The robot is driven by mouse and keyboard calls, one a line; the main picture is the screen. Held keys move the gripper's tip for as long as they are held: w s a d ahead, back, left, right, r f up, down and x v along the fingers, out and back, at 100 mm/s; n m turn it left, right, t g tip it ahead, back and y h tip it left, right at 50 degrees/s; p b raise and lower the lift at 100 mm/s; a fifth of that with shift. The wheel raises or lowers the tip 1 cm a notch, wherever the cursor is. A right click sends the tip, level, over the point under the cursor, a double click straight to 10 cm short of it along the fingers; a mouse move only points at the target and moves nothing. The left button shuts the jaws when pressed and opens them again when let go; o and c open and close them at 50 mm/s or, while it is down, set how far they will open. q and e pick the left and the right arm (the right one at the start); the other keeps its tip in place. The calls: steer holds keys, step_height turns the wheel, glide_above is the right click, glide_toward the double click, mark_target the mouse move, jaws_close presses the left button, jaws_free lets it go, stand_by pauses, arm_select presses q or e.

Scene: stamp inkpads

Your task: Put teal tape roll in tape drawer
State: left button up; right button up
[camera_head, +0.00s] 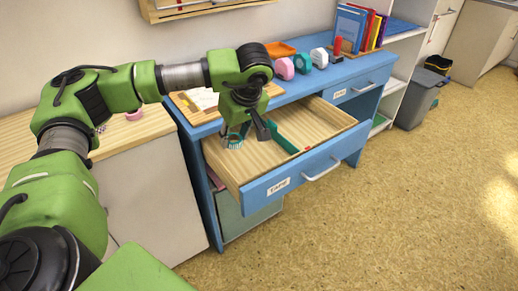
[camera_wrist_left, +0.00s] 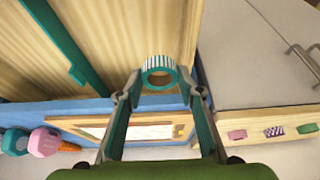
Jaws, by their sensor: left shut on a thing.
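The teal tape roll (camera_head: 233,141) has a pale striped outer face; it also shows in the left wrist view (camera_wrist_left: 160,62). My left gripper (camera_head: 248,130) is shut on it and holds it between the fingertips. The roll is over the left part of the tape drawer (camera_head: 283,181), a wooden drawer with a blue front labelled "TAPE", pulled out of the blue desk. I cannot tell whether the roll touches the drawer floor. My right gripper is not in view.
A long teal strip (camera_head: 282,138) lies along the drawer. A second, shut drawer (camera_head: 356,86) is at right. Pink (camera_head: 284,69), teal (camera_head: 302,63) and white (camera_head: 319,57) items, an orange tray (camera_head: 281,50) and books (camera_head: 350,25) stand on the desk. The drawer floor right of the strip looks clear.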

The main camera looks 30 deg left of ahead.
arm_select(q)
glide_above(253, 155)
steer(key=s+d, duration=0.1)
steer(key=s, duration=0.1)
steer(key=f, duration=0.4)
steer(key=f+b, duration=0.1)
steer(key=f, duration=0.1)
steer(key=shift+w+d+f, duration=0.15)
steer(key=shift+w, duration=0.1)
steer(key=shift+w+f, duration=0.35)
steer(key=shift+f, duration=0.05)
steer(key=shift+w+d+f, duration=0.1)
steer(key=shift+w+f, duration=0.05)
steer(key=shift+f, duration=0.1)
step_height(253, 155, down, 3)
steer(key=shift+b, duration=0.3)
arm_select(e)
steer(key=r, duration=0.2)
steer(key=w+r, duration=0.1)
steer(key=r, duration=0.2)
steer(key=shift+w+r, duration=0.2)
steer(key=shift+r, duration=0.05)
arm_select(q)
steer(key=o, duration=0.4)
steer(key=shift+f, duration=0.1)
steer(key=o, duration=0.4)
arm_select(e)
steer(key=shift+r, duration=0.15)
